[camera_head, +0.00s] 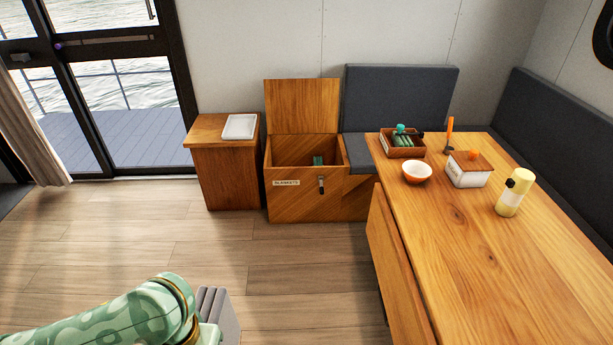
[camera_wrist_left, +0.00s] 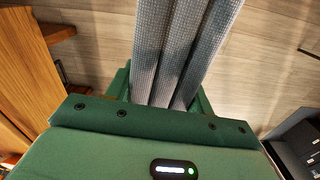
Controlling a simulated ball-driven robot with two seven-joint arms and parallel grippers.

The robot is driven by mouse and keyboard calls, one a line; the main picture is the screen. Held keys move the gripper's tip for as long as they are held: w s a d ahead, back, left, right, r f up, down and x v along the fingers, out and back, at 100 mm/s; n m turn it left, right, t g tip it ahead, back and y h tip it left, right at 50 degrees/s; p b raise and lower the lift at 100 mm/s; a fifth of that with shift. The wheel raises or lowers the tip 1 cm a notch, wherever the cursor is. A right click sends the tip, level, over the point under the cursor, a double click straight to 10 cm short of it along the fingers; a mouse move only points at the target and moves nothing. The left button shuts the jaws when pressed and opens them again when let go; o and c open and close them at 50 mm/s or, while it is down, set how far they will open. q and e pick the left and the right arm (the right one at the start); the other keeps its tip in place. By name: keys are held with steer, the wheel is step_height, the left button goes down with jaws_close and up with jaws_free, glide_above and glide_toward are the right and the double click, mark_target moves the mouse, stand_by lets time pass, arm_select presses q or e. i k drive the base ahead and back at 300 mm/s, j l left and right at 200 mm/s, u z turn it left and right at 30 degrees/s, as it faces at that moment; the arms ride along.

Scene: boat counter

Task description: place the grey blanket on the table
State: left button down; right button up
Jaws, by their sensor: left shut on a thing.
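The grey blanket (camera_head: 218,310) is a folded, ribbed bundle at the lower edge of the head view, beside the end of my left arm. In the left wrist view the blanket (camera_wrist_left: 182,45) shows as several long grey folds between the green jaws of my left gripper (camera_wrist_left: 160,97), which is shut on it. The gripper holds it above the wooden floor. The wooden table (camera_head: 480,260) stands to the right, apart from the blanket. My right gripper is in neither view.
An open wooden chest (camera_head: 318,200) and a side cabinet (camera_head: 226,180) stand at the back.

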mark_target(462, 286)
steer(key=k+l+u, duration=0.1)
steer(key=l, duration=0.3)
steer(key=k+l, duration=0.1)
steer(key=l, duration=0.35)
steer(key=l+u, duration=0.15)
steer(key=l, duration=0.25)
steer(key=k+l+u, duration=0.1)
steer(key=l, duration=0.3)
steer(key=k+l, duration=0.25)
steer(key=l, duration=0.15)
steer(key=i+u, duration=0.05)
